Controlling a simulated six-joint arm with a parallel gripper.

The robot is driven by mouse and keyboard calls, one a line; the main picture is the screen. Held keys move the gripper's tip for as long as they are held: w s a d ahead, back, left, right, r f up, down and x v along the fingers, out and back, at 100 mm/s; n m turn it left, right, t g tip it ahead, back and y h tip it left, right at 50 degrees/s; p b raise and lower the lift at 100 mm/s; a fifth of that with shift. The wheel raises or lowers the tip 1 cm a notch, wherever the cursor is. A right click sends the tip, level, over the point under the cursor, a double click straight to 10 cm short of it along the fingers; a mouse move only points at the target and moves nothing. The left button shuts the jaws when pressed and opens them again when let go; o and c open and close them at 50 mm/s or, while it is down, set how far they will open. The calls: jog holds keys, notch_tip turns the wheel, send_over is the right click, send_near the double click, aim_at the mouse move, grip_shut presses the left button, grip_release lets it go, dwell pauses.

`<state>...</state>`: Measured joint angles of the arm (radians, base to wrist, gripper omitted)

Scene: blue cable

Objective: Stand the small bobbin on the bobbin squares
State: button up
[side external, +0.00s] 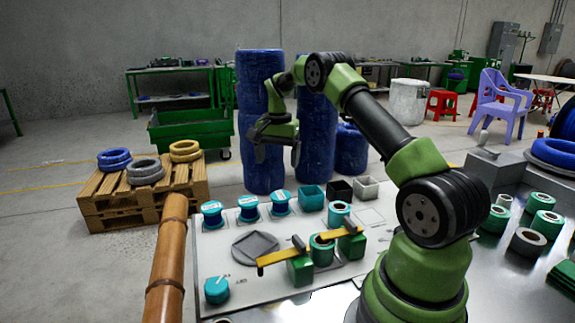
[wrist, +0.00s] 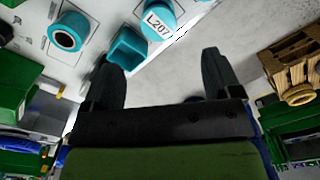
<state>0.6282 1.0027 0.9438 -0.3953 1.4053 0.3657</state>
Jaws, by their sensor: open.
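My gripper (side external: 276,156) is open and empty, high above the far edge of the white board. In the wrist view my gripper (wrist: 158,60) has its fingers wide apart with bare floor between them. A teal bobbin with a dark hole (side external: 338,214) stands upright on a marked square; it also shows in the wrist view (wrist: 68,32). Beside it is an empty outlined square (side external: 370,217). Another teal bobbin (side external: 321,252) sits between two green blocks with yellow bars. I cannot tell which bobbin is the small one.
Several labelled blue bobbins (side external: 248,208) line the board's far left. More bobbins (side external: 528,241) stand at right.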

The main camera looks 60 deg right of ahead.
jog(key=s+a+r+n+t, duration=0.2)
jog(key=s+a+r+n, duration=0.1)
jog(key=a+r, duration=0.55)
jog(key=s+a+r+n+t, duration=0.2)
jog(key=a+r+n, duration=0.1)
jog(key=a+r, duration=0.55)
jog(key=s+a+n+t+y, duration=0.1)
jog(key=s+a+n, duration=0.2)
jog(key=s+a, duration=0.2)
jog(key=s+a+n+t+y, duration=0.1)
jog(key=s+a+n+t, duration=0.1)
jog(key=s+a, duration=0.4)
jog(key=shift+s+f+n, duration=0.45)
jog(key=shift+s+n, duration=0.05)
jog(key=shift+s, duration=1.7)
jog(key=shift+d, duration=0.1)
